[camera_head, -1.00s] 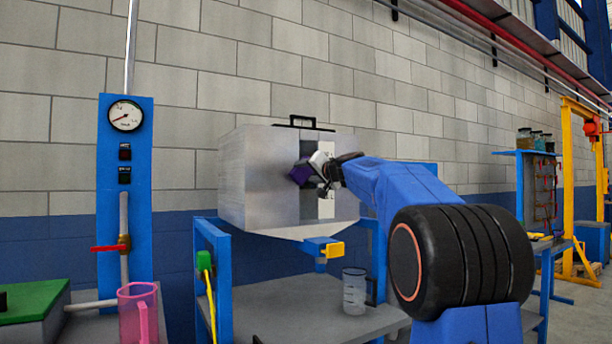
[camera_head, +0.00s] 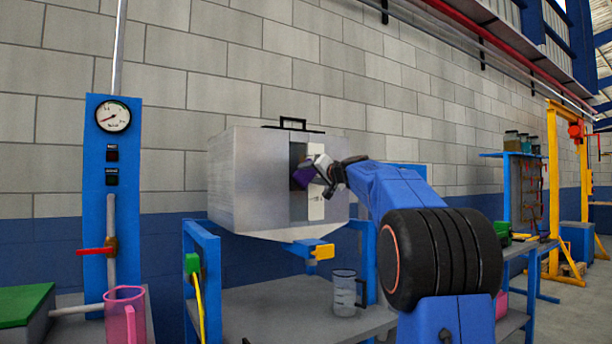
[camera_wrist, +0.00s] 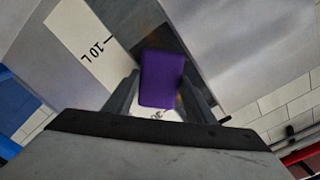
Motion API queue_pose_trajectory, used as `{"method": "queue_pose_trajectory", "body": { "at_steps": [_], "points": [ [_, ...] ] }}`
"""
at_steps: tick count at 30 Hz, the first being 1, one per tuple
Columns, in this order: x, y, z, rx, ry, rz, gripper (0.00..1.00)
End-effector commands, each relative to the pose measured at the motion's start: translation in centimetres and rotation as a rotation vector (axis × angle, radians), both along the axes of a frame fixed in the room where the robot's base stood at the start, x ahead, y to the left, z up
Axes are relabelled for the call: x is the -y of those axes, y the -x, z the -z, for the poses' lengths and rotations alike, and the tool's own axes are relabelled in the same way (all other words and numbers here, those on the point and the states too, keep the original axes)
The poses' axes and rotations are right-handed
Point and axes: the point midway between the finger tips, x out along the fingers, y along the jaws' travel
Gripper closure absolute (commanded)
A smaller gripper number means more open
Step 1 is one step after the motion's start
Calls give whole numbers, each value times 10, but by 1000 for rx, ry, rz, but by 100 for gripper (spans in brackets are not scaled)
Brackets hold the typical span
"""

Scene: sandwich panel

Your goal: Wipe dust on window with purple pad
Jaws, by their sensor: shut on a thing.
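My gripper (camera_head: 325,178) is shut on the purple pad (camera_head: 304,177) in front of a grey metal hopper (camera_head: 243,180). In the wrist view the purple pad (camera_wrist: 162,78) sits between the two dark fingers. The window (camera_head: 299,208) is a dark upright strip on the hopper's face, beside a white scale strip (camera_head: 315,206). The wrist view shows the white strip (camera_wrist: 83,34) with "10 L" on it and brownish marks around the pad. The pad hides part of the window. I cannot tell whether the pad touches it.
A handle (camera_head: 293,122) is on top of the hopper. A yellow-tipped lever (camera_head: 323,252) sticks out below it. A clear jug (camera_head: 345,292) stands on the shelf. A pink mug (camera_head: 125,315) and a gauge panel (camera_head: 112,180) are at left.

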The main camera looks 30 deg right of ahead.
Motion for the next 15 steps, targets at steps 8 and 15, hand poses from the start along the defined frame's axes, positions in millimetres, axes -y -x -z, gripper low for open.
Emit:
{"method": "queue_pose_trajectory", "body": {
  "at_steps": [8,15],
  "points": [
    [17,1,0,0,0,0,68],
    [18,-1,-11,1,1,-1,68]
  ]
}}
